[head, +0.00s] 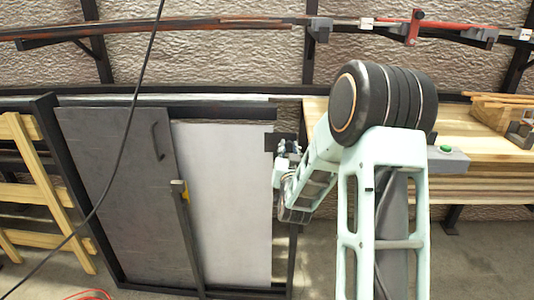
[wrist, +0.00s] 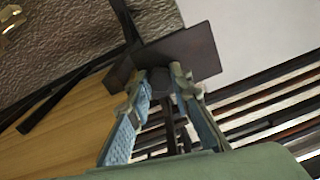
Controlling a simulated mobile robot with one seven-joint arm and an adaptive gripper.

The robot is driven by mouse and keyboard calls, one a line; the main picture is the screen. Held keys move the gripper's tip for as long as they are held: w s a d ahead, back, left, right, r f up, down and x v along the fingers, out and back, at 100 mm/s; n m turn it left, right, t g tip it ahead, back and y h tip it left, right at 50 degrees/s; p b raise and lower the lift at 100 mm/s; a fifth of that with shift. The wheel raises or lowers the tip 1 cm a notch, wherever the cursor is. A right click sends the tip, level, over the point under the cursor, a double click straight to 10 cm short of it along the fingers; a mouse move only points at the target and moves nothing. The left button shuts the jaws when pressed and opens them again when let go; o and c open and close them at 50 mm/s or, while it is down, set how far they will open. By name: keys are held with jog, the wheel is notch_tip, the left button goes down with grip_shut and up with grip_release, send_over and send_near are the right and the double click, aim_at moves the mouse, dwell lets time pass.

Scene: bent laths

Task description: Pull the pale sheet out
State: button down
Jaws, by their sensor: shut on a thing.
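The pale sheet (head: 230,190) stands upright in a black-framed rack (head: 150,291), to the right of a dark grey panel (head: 115,185). A dark bracket (head: 269,142) sits at the sheet's upper right edge. My gripper (head: 281,150) reaches it from the right. In the wrist view, my gripper (wrist: 165,82) has its blue-padded fingers shut on a dark stub of the bracket (wrist: 195,52). The pale sheet (wrist: 258,28) shows beyond the bracket. How the bracket joins the sheet is hidden.
A dark bar (head: 185,230) with a yellow piece stands in front of the panel and sheet. A black cable (head: 122,150) hangs across the left. A wooden bench (head: 465,135) stands at the right. Wooden slats (head: 35,195) lean at the left.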

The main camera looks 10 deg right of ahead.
jog(key=shift+s+d, duration=0.15)
jog(key=shift+d, duration=0.4)
jog(key=c, duration=1.7)
grip_release()
jog(key=shift+a, duration=0.1)
jog(key=shift+c, duration=0.2)
jog(key=v, duration=1.2)
jog(key=shift+r, duration=0.1)
